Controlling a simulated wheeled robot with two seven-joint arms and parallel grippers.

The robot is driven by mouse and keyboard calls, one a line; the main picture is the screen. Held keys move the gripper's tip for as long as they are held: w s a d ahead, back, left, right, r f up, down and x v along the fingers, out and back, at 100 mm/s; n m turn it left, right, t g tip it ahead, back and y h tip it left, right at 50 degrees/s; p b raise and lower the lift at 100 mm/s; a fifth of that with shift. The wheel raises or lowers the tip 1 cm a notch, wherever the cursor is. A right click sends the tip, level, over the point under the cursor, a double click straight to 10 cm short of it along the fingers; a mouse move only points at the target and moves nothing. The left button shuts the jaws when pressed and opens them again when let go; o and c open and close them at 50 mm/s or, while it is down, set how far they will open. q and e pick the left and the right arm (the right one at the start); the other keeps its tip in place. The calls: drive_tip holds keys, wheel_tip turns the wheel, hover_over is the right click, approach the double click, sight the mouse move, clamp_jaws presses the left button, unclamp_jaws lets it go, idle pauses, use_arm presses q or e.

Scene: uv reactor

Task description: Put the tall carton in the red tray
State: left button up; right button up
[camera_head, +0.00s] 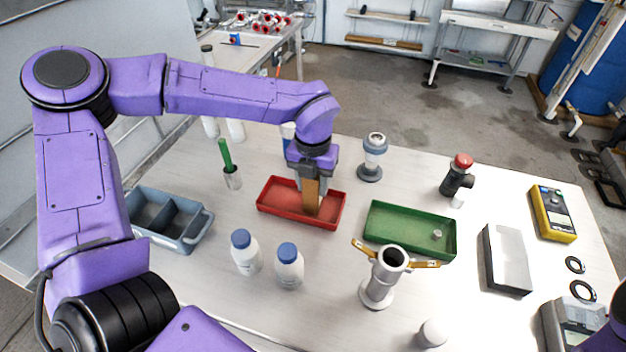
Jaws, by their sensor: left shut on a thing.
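The tall carton (311,197) is brown and stands upright within the outline of the red tray (274,204). My left gripper (311,180) points down from above and is shut on the carton's upper part. The carton's lower end shows against the tray floor; I cannot tell whether it touches the floor. The tray's front wall is in full view, and part of its back wall is hidden behind my gripper. My right gripper is not in view; only a bit of purple shows at the lower right edge.
A green tray (410,229) lies right of the red one. Two blue-capped white bottles (246,255) (289,268) stand in front. A grey divided bin (163,220) is at left. A metal cylinder with yellow handles (380,283) stands front right. A grey-capped fitting (372,158) stands behind.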

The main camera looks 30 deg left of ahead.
use_arm(q)
drive_tip(key=shift+d, duration=0.1)
drive_tip(key=shift+f, duration=0.1)
drive_tip(key=o, duration=1.1)
drive_tip(key=shift+o, duration=0.2)
wheel_tip(320, 180, up, 12)
drive_tip(key=shift+r+b, duration=0.2)
drive_tip(key=shift+b, duration=0.15)
drive_tip(key=shift+f, duration=0.1)
